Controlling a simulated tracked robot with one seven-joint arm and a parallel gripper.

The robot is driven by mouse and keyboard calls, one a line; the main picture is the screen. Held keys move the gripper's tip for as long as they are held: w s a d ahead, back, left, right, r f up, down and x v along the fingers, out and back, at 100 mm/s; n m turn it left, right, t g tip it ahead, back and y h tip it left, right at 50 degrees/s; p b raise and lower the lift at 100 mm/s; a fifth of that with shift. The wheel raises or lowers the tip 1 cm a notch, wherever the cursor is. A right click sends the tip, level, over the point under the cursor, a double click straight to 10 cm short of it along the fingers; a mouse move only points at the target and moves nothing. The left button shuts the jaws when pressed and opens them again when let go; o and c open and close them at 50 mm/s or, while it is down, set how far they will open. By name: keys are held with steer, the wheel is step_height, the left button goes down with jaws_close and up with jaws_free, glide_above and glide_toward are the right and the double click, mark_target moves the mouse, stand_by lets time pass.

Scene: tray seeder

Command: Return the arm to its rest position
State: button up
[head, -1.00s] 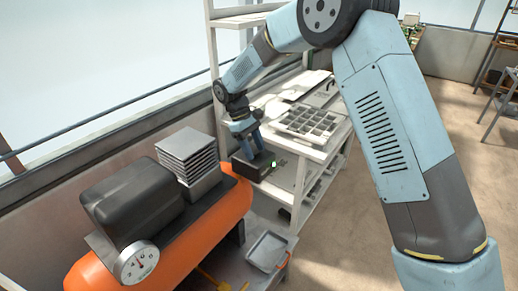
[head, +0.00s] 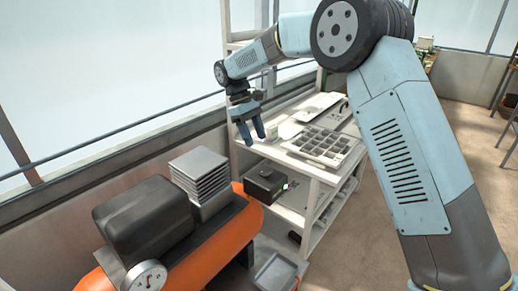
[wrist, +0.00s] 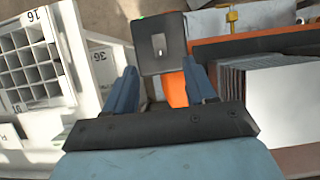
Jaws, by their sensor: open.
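My gripper (head: 251,131) is open and empty in the head view, pointing down at the left end of the white bench. It hangs above a small black box (head: 265,184) with a green light, apart from it. In the wrist view my gripper (wrist: 165,88) shows its two blue fingers spread wide. The black box (wrist: 158,44) shows beyond and between the fingertips. My arm reaches from the right of the head view, bent at a high elbow.
A white bench (head: 312,172) carries a compartmented tray (head: 322,146). A dial gauge (head: 146,276) is at the front. A grey tray (head: 275,272) lies low. Open floor is at right.

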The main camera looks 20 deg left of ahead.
steer(key=shift+v, duration=0.8)
